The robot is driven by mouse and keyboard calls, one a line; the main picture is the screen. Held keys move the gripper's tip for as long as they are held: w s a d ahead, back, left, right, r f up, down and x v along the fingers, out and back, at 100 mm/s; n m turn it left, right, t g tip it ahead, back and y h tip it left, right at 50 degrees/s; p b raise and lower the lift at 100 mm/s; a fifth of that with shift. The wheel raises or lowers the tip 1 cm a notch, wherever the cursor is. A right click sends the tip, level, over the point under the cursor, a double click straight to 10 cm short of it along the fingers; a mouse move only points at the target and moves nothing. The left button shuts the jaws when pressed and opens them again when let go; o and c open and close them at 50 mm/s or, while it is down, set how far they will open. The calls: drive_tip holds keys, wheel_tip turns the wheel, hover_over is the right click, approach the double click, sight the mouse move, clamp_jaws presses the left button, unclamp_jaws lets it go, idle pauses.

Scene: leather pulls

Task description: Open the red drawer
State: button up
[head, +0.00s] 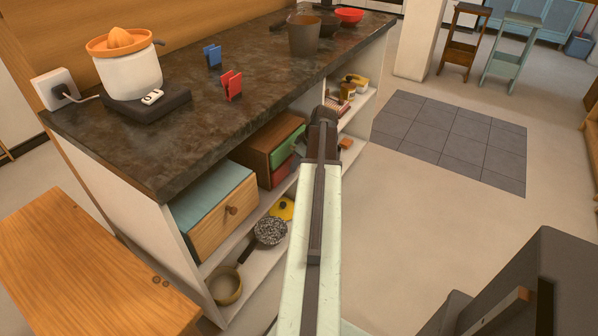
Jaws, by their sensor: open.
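The red drawer (281,172) sits low in a small brown wooden chest (262,143) on the upper shelf under the dark counter. It is below a green drawer (288,148), and my arm hides part of its right side. I see no pull on it clearly. My gripper (324,106) is at the far end of my pale arm, to the right of the chest and in front of the shelf unit. It looks apart from the drawer, and nothing shows in it. Its fingers are small and dark.
Pans (226,287) and a speckled pot (270,230) lie on the lower shelf. A wooden bench (90,275) is at the lower left.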

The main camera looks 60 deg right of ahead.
drive_tip(key=shift+w+f, duration=0.15)
drive_tip(key=shift+f, duration=0.35)
drive_tip(key=shift+r, duration=0.15)
clamp_jaws()
idle(0.9)
